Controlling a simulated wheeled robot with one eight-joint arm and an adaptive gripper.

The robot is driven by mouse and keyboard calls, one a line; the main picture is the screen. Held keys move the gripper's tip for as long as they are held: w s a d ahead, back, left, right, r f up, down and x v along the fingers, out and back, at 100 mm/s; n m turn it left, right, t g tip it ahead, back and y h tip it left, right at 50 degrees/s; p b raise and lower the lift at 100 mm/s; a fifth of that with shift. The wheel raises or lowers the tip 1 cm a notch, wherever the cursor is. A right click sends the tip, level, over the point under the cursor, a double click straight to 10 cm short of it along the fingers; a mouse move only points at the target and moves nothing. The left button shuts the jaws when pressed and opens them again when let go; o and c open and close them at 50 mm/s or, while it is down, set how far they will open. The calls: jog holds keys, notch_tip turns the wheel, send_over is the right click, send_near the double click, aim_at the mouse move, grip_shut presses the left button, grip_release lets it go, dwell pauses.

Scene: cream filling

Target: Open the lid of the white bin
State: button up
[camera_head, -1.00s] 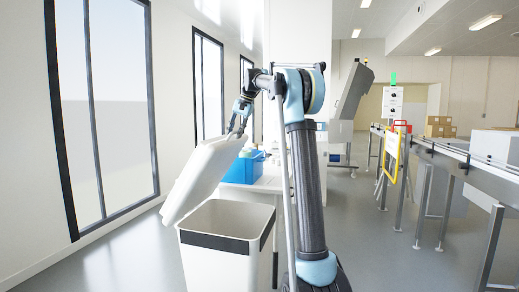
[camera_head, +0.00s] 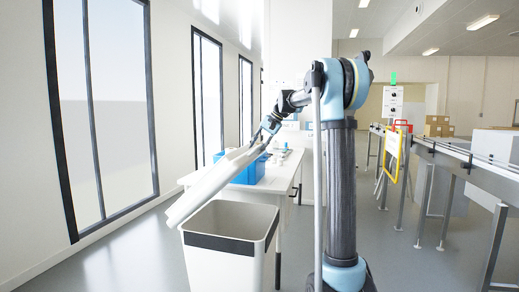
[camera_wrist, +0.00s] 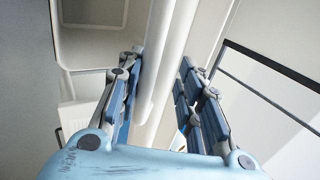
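The white bin (camera_head: 215,257) stands open-topped at the lower centre of the head view, with a dark band under its rim. Its white lid (camera_head: 205,190) is raised and tilted above the opening, seen nearly edge-on. It slants from low at the left to high at the right. My gripper (camera_head: 268,128) is at the lid's upper right end. In the wrist view, the lid's edge (camera_wrist: 163,75) lies between the two fingers of my gripper (camera_wrist: 160,95). The left finger is close to or touching it; a gap shows to the right finger. The fingers stand apart.
A white table (camera_head: 262,187) with a blue box (camera_head: 249,172) and small items stands behind the bin. Windows line the left wall. A conveyor (camera_head: 450,158) runs along the right, with free floor before it.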

jog(key=shift+s+r, duration=0.7)
jog(key=shift+s, duration=0.1)
jog(key=shift+w+d+r, duration=0.1)
jog(key=shift+d+r, duration=0.05)
jog(key=shift+d, duration=0.05)
jog(key=v, duration=1.9)
jog(key=shift+d, duration=0.25)
dwell(0.9)
dwell(0.5)
